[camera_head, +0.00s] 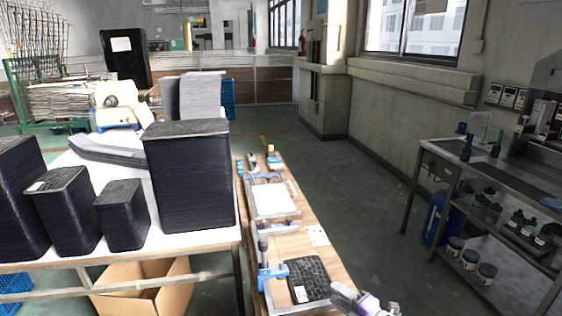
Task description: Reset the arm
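Part of my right arm's end, grey and purple, shows at the bottom edge of the head view, with the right gripper (345,292) at its upper left. It is close to the near right corner of a black panel (308,275) lying on a narrow wooden bench (320,234). Its fingers are too small and cut off to tell whether they are open or whether they touch the panel. My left gripper is not in view. A pale flat tray (271,200) lies farther back on the bench.
Tall black stacks (188,180) stand on a white table (130,236) at left, with smaller stacks (122,215) beside them. A blue fixture (270,276) is left of the panel. A cardboard box (145,290) is under the table. A metal rack (490,210) stands at right; the floor between is clear.

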